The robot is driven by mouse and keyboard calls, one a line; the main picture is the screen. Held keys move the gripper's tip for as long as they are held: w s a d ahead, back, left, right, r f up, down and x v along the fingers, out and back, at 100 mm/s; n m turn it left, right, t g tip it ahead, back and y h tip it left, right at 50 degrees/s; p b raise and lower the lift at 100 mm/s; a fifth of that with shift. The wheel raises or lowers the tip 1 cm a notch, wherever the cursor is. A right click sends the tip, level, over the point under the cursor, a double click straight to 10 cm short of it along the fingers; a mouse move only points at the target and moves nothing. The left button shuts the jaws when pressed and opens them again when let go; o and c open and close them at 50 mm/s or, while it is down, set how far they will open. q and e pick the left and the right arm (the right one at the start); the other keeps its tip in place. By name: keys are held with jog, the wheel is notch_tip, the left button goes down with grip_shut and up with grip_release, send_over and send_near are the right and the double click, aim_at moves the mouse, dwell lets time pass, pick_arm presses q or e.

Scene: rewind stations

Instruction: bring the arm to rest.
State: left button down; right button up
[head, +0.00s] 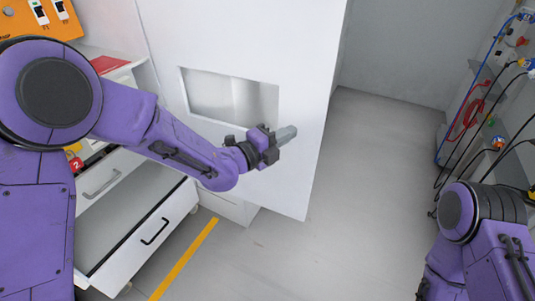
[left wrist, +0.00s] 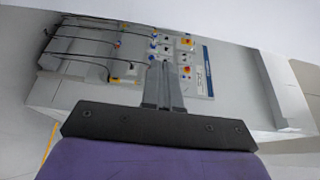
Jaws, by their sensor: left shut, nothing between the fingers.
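My left arm (head: 205,158) reaches in from the left, across the front of a white panel with a window-like opening.
The white panel (head: 245,55) stands close behind my left gripper. A drawer (head: 140,240) stands open at the lower left. A wall board with cables and switches (head: 500,90) is at the right; a board also shows in the left wrist view (left wrist: 110,50). Grey floor (head: 375,160) between is clear.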

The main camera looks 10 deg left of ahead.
pick_arm(q)
jog(key=s+a+f+n+g+y, duration=0.1)
jog(key=s+a+f+n+y, duration=0.3)
jog(key=a+f+n, duration=0.35)
jog(key=s+a+f+n+g+y, duration=0.1)
jog(key=s+a+f+n+y, duration=0.3)
jog(key=f+n, duration=0.55)
jog(key=s+a+f+n+g+y, duration=0.1)
jog(key=s+a+f+n+y, duration=0.35)
jog(key=n, duration=0.65)
jog(key=s+a+f+n+g+y, duration=0.1)
jog(key=s+a+f+n+g, duration=0.1)
jog(key=s+f, duration=0.6)
jog(key=s+a+f+n+g+y, duration=0.1)
jog(key=s+a+f+g, duration=0.4)
jog(key=s, duration=1.1)
notch_tip(320, 180, down, 3)
jog(key=shift+s+a+f+n+g, duration=0.15)
jog(key=shift+s+a+n+g, duration=0.15)
jog(key=shift+a+n, duration=0.5)
jog(key=shift+y, duration=0.25)
